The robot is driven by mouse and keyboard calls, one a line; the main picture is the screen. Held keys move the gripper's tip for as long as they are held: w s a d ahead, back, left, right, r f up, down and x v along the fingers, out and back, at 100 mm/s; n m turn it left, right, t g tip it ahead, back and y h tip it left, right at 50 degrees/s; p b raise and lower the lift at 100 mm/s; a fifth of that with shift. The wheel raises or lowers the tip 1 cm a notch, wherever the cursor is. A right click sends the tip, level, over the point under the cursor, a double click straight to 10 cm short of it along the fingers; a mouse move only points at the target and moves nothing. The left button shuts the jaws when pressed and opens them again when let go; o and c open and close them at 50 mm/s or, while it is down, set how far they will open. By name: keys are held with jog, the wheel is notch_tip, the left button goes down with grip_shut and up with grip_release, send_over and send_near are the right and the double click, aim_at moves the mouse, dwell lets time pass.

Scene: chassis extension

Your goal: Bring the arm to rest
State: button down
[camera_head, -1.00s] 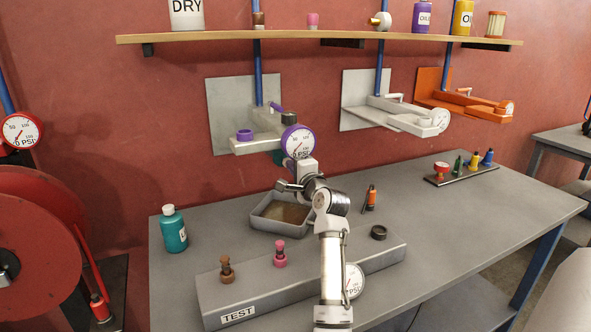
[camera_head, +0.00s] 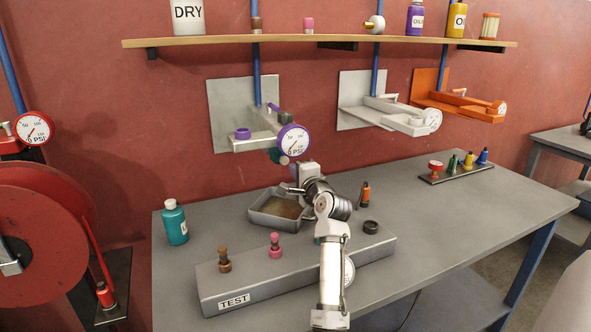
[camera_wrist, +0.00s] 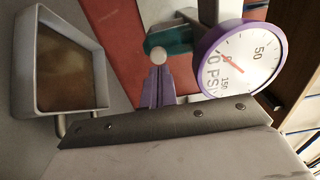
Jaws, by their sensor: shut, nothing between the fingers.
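My arm (camera_head: 333,255) rises from the bottom of the head view and bends over the bench. My gripper (camera_head: 286,187) is shut and empty, beside the back right of the grey tray (camera_head: 256,217) and below the purple gauge (camera_head: 293,140). Its fingers are small and partly hidden by the wrist in the head view. In the wrist view the tray (camera_wrist: 105,95) with brown contents is at left. The purple gauge (camera_wrist: 238,58) is at upper right, close by. A grey metal part of my gripper fills the lower part.
The grey TEST block (camera_head: 215,297) carries a brown fitting (camera_head: 224,262) and a pink fitting (camera_head: 274,247); my forearm passes in front of it. A teal bottle (camera_head: 174,224) stands at left. An orange bottle (camera_head: 364,195) stands right of my wrist. The bench's right half is mostly clear.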

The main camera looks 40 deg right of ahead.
jog(key=b+v, duration=0.2)
jog(key=v, duration=0.7)
jog(key=shift+s+f, duration=0.1)
jog(key=shift+f, duration=0.05)
